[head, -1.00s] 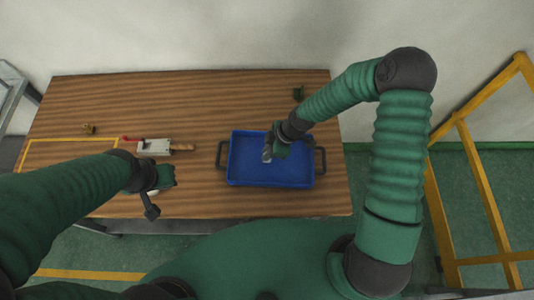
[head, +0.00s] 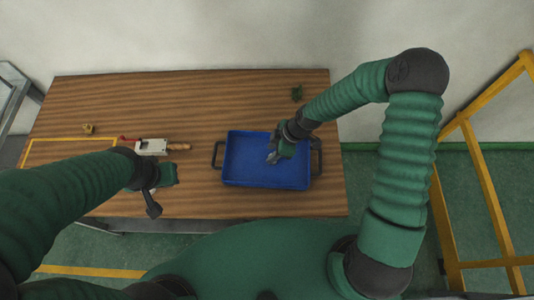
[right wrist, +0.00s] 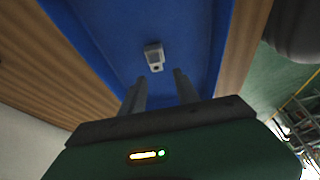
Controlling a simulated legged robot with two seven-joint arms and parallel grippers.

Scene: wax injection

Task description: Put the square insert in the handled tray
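The handled tray (head: 240,177) is blue with dark handles and sits on the right part of the table. The square insert (right wrist: 154,56), a small grey block with a hole, shows against the blue of the tray in the right wrist view, just past my fingertips. I cannot make it out in the head view. My right gripper (head: 272,158) is over the tray; in the right wrist view its two fingers (right wrist: 160,88) are apart with nothing between them. My left gripper (head: 163,188) is above the table's front left; its fingers are not clear.
A light metal fixture (head: 151,147) with a red part and a wooden handle lies left of the tray. A small yellow piece (head: 88,128) is at the left, and a small green object (head: 297,92) is behind the tray.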

